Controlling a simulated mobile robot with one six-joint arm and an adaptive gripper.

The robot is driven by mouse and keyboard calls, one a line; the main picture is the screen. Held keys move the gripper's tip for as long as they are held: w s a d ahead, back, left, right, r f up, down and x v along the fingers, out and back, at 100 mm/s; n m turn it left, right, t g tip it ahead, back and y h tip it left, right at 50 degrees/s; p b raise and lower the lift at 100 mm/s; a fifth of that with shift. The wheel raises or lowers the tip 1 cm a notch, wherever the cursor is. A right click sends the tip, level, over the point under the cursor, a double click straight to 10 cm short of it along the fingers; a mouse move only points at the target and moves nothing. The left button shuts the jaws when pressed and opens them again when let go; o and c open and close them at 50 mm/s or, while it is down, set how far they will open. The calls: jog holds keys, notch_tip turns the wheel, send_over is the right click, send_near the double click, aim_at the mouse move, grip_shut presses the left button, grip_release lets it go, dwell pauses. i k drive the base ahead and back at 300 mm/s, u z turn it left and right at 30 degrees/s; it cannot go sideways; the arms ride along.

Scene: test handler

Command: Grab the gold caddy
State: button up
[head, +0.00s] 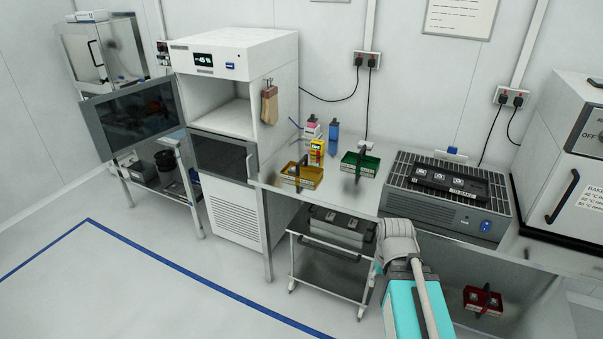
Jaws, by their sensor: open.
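The gold caddy (312,178) is a shallow open tray with a dark upright handle. It stands on the steel bench (340,194), close to the bench's left front edge. My gripper's fingers do not show in the head view. Only part of my arm, teal and pale grey, rises from the bottom edge right of centre, well to the right of the gold caddy and apart from it in the picture.
A green caddy (369,164) stands right of the gold one. A yellow device (316,152) and small bottles stand behind. A grey unit (474,209) bears a black tray. The white chamber's lower dark door (224,156) adjoins the bench. A red caddy (484,299) sits lower right.

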aim_at(308, 175)
jog(key=u, duration=0.05)
jog(key=i, duration=1)
jog(key=z, duration=0.05)
